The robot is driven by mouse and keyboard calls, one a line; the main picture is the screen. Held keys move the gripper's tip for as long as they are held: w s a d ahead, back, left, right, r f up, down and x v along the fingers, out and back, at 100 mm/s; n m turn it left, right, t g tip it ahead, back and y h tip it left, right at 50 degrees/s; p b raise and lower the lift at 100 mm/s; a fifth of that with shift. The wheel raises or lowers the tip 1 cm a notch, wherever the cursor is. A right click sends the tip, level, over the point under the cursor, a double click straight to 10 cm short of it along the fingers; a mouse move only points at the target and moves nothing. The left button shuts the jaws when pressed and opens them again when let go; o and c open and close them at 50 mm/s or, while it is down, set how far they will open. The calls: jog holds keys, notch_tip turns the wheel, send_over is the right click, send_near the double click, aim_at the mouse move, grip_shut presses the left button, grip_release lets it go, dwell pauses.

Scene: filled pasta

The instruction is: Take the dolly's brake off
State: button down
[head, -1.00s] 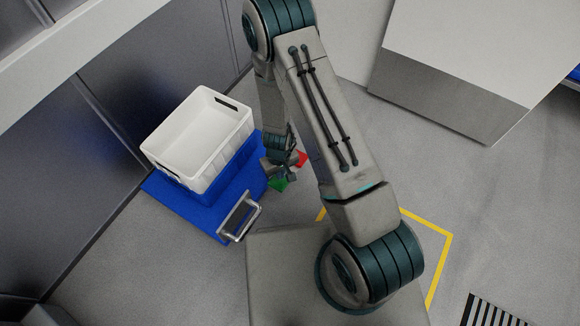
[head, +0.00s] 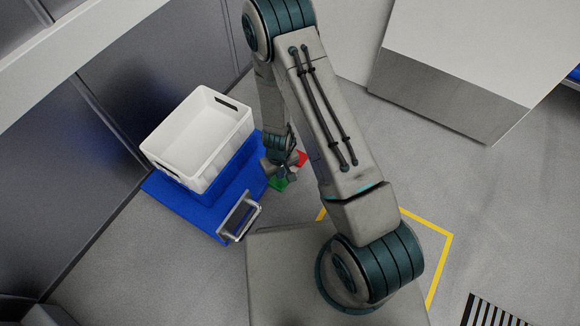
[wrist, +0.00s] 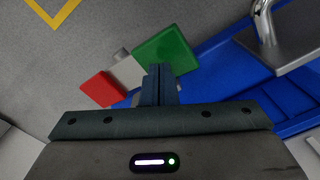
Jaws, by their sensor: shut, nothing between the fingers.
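The blue dolly (head: 205,215) stands on the floor at the left in the head view, with a metal handle (head: 240,217) at its near end. A brake pedal with a green pad and a red pad sits at its right edge. In the wrist view the green pad (wrist: 166,50) is above the fingers and the red pad (wrist: 101,89) is to their left, with a grey piece between. My gripper (wrist: 158,72) is shut and empty, its tips overlapping the lower edge of the green pad. I cannot tell whether they touch it.
A white crate (head: 200,140) stands on the dolly, close to the dark wall panels (head: 95,175). A yellow line (head: 437,250) marks the floor to the right. A large pale box (head: 470,75) stands at the upper right. Floor between is clear.

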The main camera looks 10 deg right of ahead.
jog(key=shift+f+b, duration=1.15)
jog(key=shift+f, duration=0.25)
dwell(0.4)
jog(key=shift+r, duration=0.1)
jog(key=shift+r+p, duration=2.85)
jog(key=shift+r, duration=0.6)
